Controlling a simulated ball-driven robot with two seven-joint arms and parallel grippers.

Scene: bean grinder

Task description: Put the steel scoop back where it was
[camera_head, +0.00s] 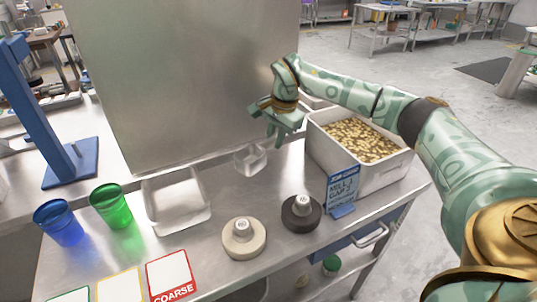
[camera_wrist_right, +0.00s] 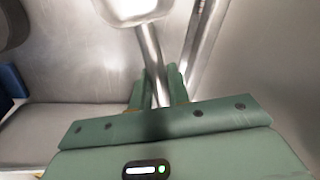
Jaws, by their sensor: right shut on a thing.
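My right gripper (camera_head: 281,128) is in front of the large steel panel, to the left of the white bean bin (camera_head: 382,184). It is shut on the steel scoop. In the right wrist view the scoop's handle (camera_wrist_right: 153,65) runs between the fingers (camera_wrist_right: 160,92), and its pale bowl (camera_wrist_right: 130,10) lies beyond them, cut off by the top edge. In the head view the small shiny square bowl (camera_head: 251,160) shows just below and left of the gripper; I cannot tell whether it touches the table. My left gripper is not in view.
A shallow steel tray (camera_head: 177,201) is left on the table. A blue sign (camera_head: 341,190) stands before the bin. Cream (camera_head: 243,240) and black (camera_head: 301,215) round pieces, blue (camera_head: 58,222) and green (camera_head: 112,207) cups and a COARSE card (camera_head: 171,275) are nearer.

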